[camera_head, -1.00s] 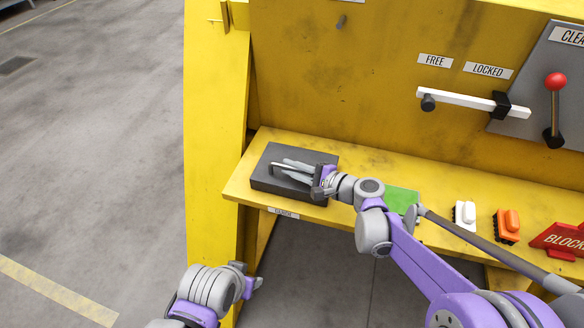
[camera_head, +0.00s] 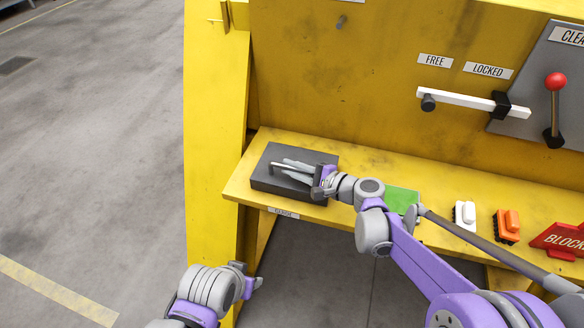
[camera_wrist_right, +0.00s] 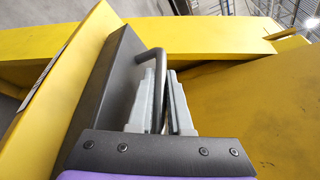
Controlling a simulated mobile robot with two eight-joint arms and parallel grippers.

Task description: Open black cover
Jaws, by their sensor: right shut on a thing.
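The black cover (camera_head: 266,158) is a flat dark box at the left end of the yellow shelf, and it looks closed. Its bent bar handle (camera_head: 274,166) rises from the top. My right gripper (camera_head: 287,167) reaches over the cover from the right, shut on the handle. In the right wrist view the cover (camera_wrist_right: 112,80) is at left, and the handle (camera_wrist_right: 152,56) runs between the two grey fingers (camera_wrist_right: 163,75). My left gripper (camera_head: 252,280) hangs in front of and below the shelf, away from the cover; its jaw opening is unclear.
The yellow shelf (camera_head: 370,160) holds a green block (camera_head: 401,200), a white-handled brush (camera_head: 465,214), an orange one (camera_head: 507,225) and a red BLOCKED sign (camera_head: 562,241). A yellow wall stands close behind, with a white bar (camera_head: 460,100) and a red-knobbed lever (camera_head: 555,105).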

